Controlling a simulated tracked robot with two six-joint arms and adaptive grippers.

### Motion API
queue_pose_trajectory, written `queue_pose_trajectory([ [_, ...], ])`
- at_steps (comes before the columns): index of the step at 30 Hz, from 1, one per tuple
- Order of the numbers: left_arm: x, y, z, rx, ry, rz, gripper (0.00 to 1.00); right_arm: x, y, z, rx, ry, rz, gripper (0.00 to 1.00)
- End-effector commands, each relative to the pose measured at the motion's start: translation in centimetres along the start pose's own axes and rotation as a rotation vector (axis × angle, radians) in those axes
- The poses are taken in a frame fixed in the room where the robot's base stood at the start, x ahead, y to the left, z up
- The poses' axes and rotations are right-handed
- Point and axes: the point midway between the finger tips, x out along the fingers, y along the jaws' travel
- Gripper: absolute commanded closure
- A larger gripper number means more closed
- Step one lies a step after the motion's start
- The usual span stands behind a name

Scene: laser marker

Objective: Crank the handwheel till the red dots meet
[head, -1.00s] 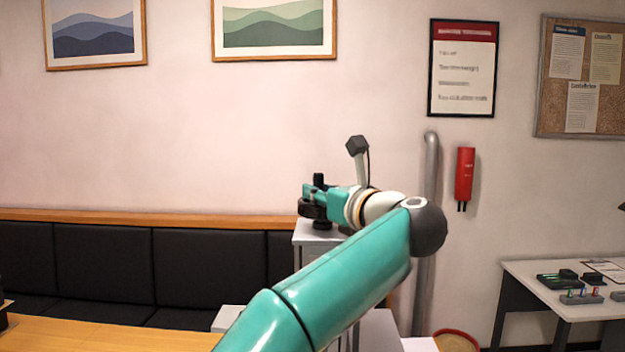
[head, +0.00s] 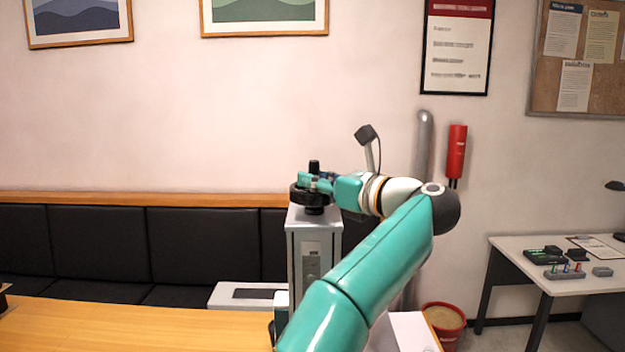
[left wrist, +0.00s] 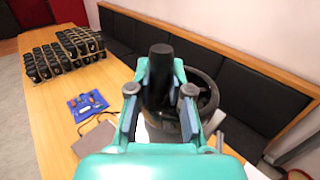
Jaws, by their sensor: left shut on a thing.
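The black handwheel (head: 300,198) sits on top of the grey column of the laser marker (head: 311,255) in the head view. Its upright black crank knob (head: 314,166) stands on the rim. In the left wrist view the knob (left wrist: 158,82) is between the two fingers, with the wheel's rim (left wrist: 206,95) behind it. My left gripper (head: 318,181) is shut on the knob; it also fills the lower middle of the left wrist view (left wrist: 159,108). No red dots show in either view. My right gripper is out of view.
A wooden table (head: 130,325) runs along the front left, with a black padded bench (head: 200,240) behind it. In the left wrist view several black items in rows (left wrist: 65,52) and a blue mat (left wrist: 87,105) lie on it. A white side table (head: 530,258) stands right.

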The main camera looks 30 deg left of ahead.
Motion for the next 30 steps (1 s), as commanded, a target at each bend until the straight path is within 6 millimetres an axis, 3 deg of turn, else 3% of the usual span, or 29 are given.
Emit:
queue_pose_trajectory([
  [1,0.0,0.0,-0.1,0.001,0.001,0.001,1.0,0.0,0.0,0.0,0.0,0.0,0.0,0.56],
  [2,0.0,0.0,-0.1,0.001,0.001,0.001,0.79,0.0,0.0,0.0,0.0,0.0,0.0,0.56],
  [6,0.0,0.0,-0.1,0.001,0.001,0.0,0.56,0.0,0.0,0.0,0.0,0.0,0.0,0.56],
  [20,-0.9,-0.1,0.0,0.0,0.0,-0.003,0.55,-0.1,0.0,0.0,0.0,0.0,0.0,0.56],
  [30,-7.1,0.0,-0.1,0.0,-0.001,-0.005,0.55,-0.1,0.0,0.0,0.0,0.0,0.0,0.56],
])
